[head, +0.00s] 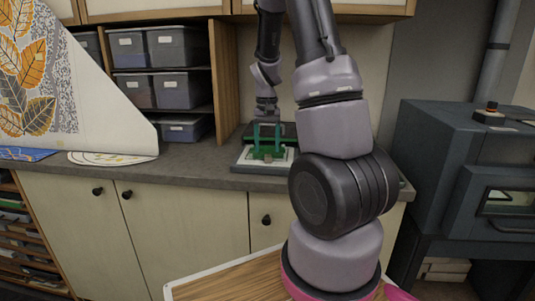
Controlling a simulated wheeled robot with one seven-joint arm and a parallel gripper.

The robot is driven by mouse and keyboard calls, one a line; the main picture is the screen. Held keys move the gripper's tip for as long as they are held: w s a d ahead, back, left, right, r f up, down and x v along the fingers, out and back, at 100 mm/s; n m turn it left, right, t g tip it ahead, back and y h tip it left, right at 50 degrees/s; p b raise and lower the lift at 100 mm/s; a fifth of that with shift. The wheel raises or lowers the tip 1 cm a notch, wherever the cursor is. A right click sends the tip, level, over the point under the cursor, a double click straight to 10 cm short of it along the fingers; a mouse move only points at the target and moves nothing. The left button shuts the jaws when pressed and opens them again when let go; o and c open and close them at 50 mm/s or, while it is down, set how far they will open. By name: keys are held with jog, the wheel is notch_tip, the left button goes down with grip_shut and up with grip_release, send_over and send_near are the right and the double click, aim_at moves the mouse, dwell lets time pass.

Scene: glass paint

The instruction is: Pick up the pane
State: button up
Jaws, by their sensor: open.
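My gripper (267,140) is open and points down over the grey counter at the back, in the middle of the head view. Its two teal fingers stand apart. Just below and between them is a small green piece (267,153), which may be the pane; its shape is too small to tell. It sits over a pale flat board or tray (248,163) on the counter. I cannot tell whether the fingers touch the green piece.
My arm hides the counter right of the board. A dark green flat item lies behind the gripper. Shelves with grey bins (182,85) stand back left, beside a large leaf-patterned sheet (95,105). A dark blue-grey machine (435,160) stands right. Counter (190,168) left of the board is clear.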

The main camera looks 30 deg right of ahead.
aim_at(268, 157)
jog(key=f, duration=0.3)
jog(key=shift+d+f, duration=0.2)
jog(key=shift+f, duration=0.1)
grip_shut()
jog(key=shift+r, duration=0.15)
